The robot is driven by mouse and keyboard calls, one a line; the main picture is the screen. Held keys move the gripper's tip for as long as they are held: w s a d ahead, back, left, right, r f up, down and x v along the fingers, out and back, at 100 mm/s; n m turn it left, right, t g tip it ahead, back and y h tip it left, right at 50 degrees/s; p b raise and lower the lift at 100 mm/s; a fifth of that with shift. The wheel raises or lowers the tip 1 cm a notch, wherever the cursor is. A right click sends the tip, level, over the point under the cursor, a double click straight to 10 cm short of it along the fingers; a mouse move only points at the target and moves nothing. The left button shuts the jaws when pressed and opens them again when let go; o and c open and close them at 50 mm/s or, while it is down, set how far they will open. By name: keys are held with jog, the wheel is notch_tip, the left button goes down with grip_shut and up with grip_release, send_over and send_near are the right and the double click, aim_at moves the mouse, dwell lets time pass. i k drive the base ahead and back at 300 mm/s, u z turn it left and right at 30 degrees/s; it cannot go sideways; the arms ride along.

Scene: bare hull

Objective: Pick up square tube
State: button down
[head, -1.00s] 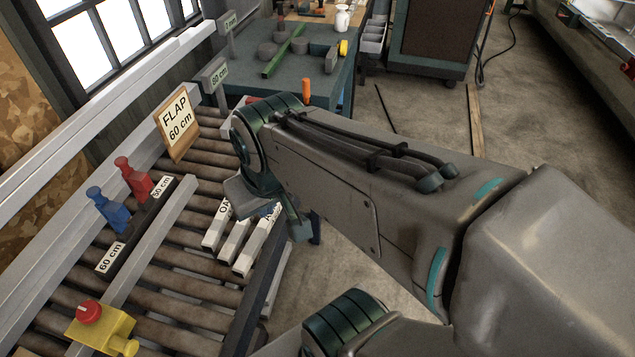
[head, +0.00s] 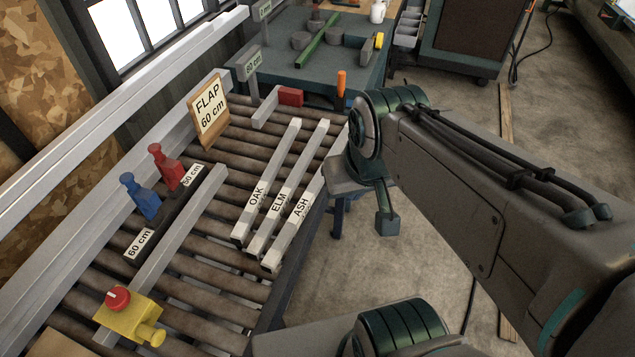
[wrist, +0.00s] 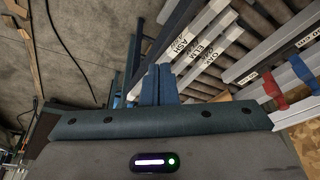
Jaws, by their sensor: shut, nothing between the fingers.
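Three pale square tubes lie side by side on the roller conveyor (head: 205,255) in the head view. They are labelled OAK (head: 274,164), ELM (head: 303,162) and ASH (head: 283,238). The far end of ASH is hidden behind my wrist. A longer grey square tube (head: 180,238) lies to their left, with a yellow block at its near end. In the wrist view my gripper (wrist: 158,73) is shut and empty, its blue fingers together.
A FLAP 60 cm sign (head: 208,112) stands at the conveyor's far side. A yellow block with a red button (head: 128,315) is near.

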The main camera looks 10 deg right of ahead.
aim_at(271, 261)
jog(key=k, duration=1.3)
jog(key=z, duration=0.8)
jog(key=i, duration=1.35)
jog(key=u, duration=0.8)
jog(key=i, duration=0.6)
jog(key=u, duration=0.7)
